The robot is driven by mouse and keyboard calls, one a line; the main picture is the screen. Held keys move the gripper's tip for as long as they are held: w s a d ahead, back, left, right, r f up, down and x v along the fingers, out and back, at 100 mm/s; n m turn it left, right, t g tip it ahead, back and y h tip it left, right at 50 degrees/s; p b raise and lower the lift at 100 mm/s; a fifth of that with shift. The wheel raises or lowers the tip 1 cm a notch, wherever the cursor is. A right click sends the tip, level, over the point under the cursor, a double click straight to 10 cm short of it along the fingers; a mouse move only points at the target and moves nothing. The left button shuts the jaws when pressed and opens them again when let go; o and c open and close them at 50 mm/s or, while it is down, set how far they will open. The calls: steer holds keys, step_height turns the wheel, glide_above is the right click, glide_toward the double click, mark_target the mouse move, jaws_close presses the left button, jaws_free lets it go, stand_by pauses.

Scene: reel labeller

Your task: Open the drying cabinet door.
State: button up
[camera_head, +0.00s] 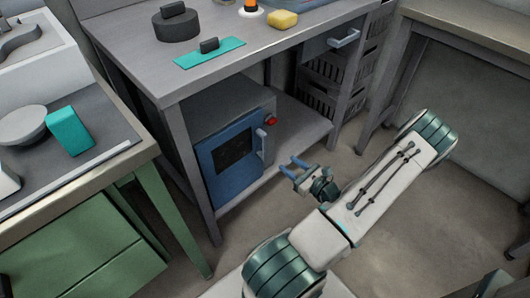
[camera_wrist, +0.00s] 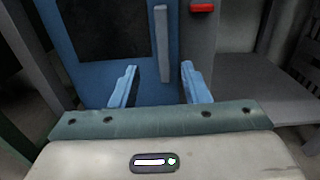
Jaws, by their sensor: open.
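The drying cabinet (camera_head: 222,112) is a grey box on the low shelf under the grey workbench. Its blue door (camera_head: 222,176) has a dark window and looks shut. A pale vertical handle (camera_head: 261,144) sits on the door's right side. In the wrist view the blue door (camera_wrist: 92,72) fills the upper left, and the handle (camera_wrist: 162,44) stands ahead of my gripper, between the lines of its two fingers. My gripper (camera_head: 292,166) is open and empty, in front of and to the right of the handle, apart from it. Its blue fingers also show in the wrist view (camera_wrist: 158,80).
A red button (camera_head: 271,120) is on the cabinet front, right of the handle. The workbench (camera_head: 110,43) is above, with a leg (camera_head: 196,180) left of the door. A green cabinet (camera_head: 80,250) stands left. Black crates (camera_head: 322,85) are at the back right. Floor before the door is clear.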

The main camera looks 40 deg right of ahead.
mark_target(266, 146)
steer(key=shift+h, duration=0.3)
steer(key=w+b, duration=0.1)
steer(key=w, duration=0.3)
steer(key=w+b, duration=0.1)
steer(key=w, duration=0.4)
steer(key=w+b, duration=0.1)
steer(key=w, duration=0.3)
steer(key=shift+w+a+f, duration=0.25)
steer(key=shift+w+a, duration=0.05)
steer(key=shift+a, duration=0.1)
steer(key=shift+c, duration=0.3)
steer(key=shift+s, duration=0.1)
jaws_close()
